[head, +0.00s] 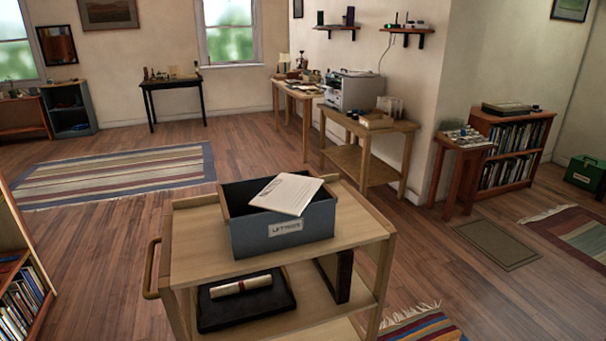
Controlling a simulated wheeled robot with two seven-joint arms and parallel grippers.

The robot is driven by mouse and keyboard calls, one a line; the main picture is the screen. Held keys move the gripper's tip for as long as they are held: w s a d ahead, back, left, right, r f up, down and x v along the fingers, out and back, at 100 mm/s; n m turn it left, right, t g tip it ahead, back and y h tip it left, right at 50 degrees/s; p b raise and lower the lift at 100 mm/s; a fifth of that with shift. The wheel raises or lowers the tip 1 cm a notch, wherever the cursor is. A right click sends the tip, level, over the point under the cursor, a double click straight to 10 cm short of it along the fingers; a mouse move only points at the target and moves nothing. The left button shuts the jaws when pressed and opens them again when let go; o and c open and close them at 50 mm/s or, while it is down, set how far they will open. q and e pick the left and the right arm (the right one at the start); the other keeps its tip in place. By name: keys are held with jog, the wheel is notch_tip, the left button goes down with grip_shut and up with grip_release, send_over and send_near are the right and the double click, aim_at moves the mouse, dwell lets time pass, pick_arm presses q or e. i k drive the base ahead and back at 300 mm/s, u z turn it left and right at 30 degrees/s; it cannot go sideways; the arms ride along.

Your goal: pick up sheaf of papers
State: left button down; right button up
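A sheaf of white papers (286,193) with some print on it lies tilted on top of an open dark grey-blue box (270,238), resting across its rim. The box has a paper label on its front that seems to read "LETTERS". It stands on the top shelf of a light wooden cart (200,247). Neither of my grippers is in view.
On the cart's lower shelf are a black tray (222,316) with a rolled paper (240,286) and a dark upright board (336,275). A bookcase (22,290) stands at the left edge. Wooden floor is open behind and right of the cart.

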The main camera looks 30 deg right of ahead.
aim_at(289, 194)
jog(key=z, duration=1.1)
jog(key=i, duration=0.35)
jog(key=z, duration=0.05)
